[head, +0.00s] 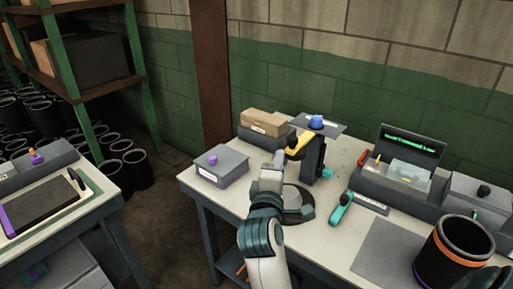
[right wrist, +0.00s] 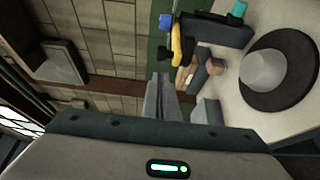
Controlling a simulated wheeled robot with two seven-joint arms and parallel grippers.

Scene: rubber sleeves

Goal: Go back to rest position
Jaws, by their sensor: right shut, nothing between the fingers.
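My right gripper (head: 280,160) is over the left part of the main workbench (head: 334,236), reaching toward its back. Its fingers (right wrist: 161,98) are together with nothing between them in the right wrist view. A round dark disc with a grey dome (head: 298,201) is just right of my right gripper, partly hidden by it; it also shows in the right wrist view (right wrist: 268,72). A dark stand with a yellow part (head: 300,145) is close behind the gripper. My left gripper does not show.
A grey box (head: 221,168) and a cardboard-coloured box (head: 265,122) stand at the back left. A teal-handled tool (head: 341,208) lies right of the disc. A black sleeve with orange bands (head: 455,258) stands front right. A grey mat (head: 386,250) is bare.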

